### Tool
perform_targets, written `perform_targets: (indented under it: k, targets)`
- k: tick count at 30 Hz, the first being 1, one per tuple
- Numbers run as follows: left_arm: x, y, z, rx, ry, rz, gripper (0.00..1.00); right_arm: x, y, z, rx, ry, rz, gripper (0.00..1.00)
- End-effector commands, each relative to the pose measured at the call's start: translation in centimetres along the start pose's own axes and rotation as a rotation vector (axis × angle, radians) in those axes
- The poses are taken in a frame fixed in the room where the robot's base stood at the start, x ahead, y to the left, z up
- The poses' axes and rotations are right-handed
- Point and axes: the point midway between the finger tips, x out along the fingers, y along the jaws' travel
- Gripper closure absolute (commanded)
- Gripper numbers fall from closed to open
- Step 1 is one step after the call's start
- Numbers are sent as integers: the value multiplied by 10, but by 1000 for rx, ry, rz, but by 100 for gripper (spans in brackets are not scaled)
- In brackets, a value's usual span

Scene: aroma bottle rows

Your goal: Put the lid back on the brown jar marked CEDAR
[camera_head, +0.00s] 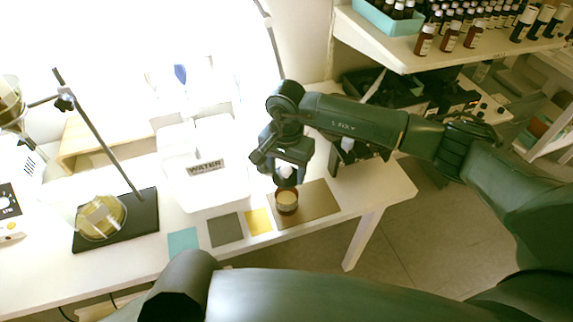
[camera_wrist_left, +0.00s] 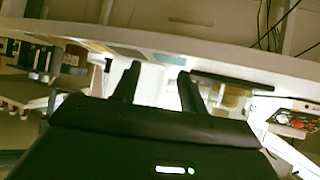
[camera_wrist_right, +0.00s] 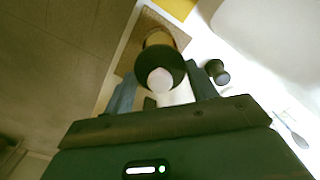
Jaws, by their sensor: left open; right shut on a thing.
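A brown jar with a cream label (camera_head: 287,203) stands upright on the brown mat; its lettering is too small to read. My right gripper (camera_head: 286,176) is just above it, pointing down, shut on a dark round lid with a pale knob (camera_wrist_right: 160,78). In the right wrist view the lid covers part of the brown jar (camera_wrist_right: 158,39) beyond it. I cannot tell whether lid and jar touch. My left gripper (camera_wrist_left: 157,82) is open and empty, below the level of the white table edge in its own view.
The brown mat (camera_head: 318,198) lies beside yellow (camera_head: 258,222), grey (camera_head: 226,230) and teal (camera_head: 183,244) squares. A white WATER container (camera_head: 203,140) stands behind them. A stand with a dark base (camera_head: 130,235) is at left. A bottle shelf (camera_head: 440,55) is at upper right. A small dark round object (camera_wrist_right: 217,70) is near the right fingers.

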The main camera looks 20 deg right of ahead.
Motion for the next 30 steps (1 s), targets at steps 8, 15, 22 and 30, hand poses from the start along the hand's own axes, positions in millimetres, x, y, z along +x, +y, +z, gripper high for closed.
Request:
perform_targets:
  k: [8,15,22,30]
  targets:
    - [4,3,4,0,5,7,57,14,0,0,1,-1,1,65]
    - [5,9,4,2,25,23,57,38,0,1,-1,-2,1,65]
    - [11,12,11,18,45,39,57,60,0,0,0,0,0,65]
    - [10,16,1,21,74,50,57,64,0,0,0,0,0,65]
